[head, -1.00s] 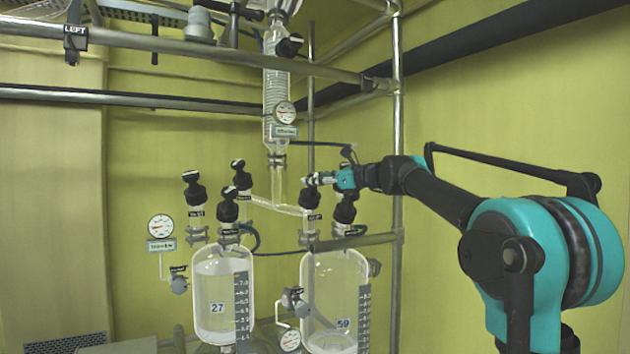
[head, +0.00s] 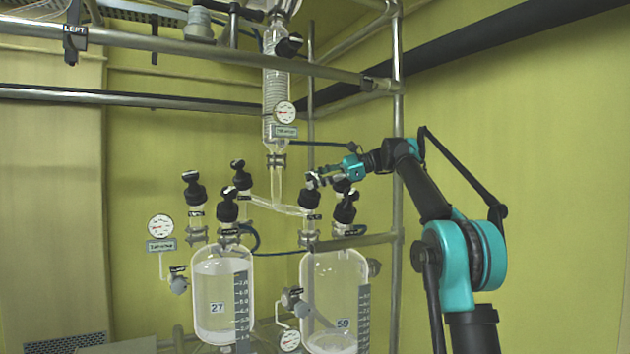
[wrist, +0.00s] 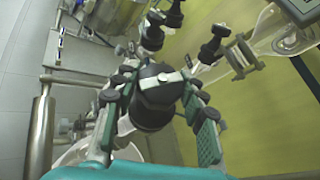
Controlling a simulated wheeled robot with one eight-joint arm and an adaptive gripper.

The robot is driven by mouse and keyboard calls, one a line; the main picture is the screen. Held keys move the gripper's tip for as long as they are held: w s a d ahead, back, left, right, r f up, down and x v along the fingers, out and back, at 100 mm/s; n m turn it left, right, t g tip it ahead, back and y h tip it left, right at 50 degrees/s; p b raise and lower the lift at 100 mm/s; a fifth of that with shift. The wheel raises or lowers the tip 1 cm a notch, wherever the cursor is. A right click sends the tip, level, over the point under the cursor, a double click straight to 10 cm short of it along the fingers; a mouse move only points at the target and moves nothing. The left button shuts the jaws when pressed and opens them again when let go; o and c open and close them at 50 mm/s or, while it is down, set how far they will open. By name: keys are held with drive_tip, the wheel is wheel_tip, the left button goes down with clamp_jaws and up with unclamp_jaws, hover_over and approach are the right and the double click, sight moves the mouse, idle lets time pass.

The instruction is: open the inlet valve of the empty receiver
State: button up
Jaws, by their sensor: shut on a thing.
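Two glass receivers stand side by side in the head view. The left receiver (head: 208,290), tagged 27, looks pale and cloudy through most of its height. The right receiver (head: 325,285) is mostly clear, with a little pale content at its bottom. A black valve knob (head: 311,198) tops the glass inlet above the right receiver, at the end of the sloping branch pipe (head: 290,209). My gripper (head: 319,181) is at this knob, reaching in from the right. In the wrist view my gripper (wrist: 160,95) has its fingers on both sides of the black knob (wrist: 152,108), which bears a pale stripe.
Another black knob (head: 345,208) stands close right of the held one. More black knobs (head: 229,208) stand over the left receiver. A glass condenser column (head: 277,100) with a gauge rises between them. A steel post (head: 398,150) stands behind my arm.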

idle(0.4)
drive_tip(key=o, duration=1.2)
drive_tip(key=shift+c, duration=0.2)
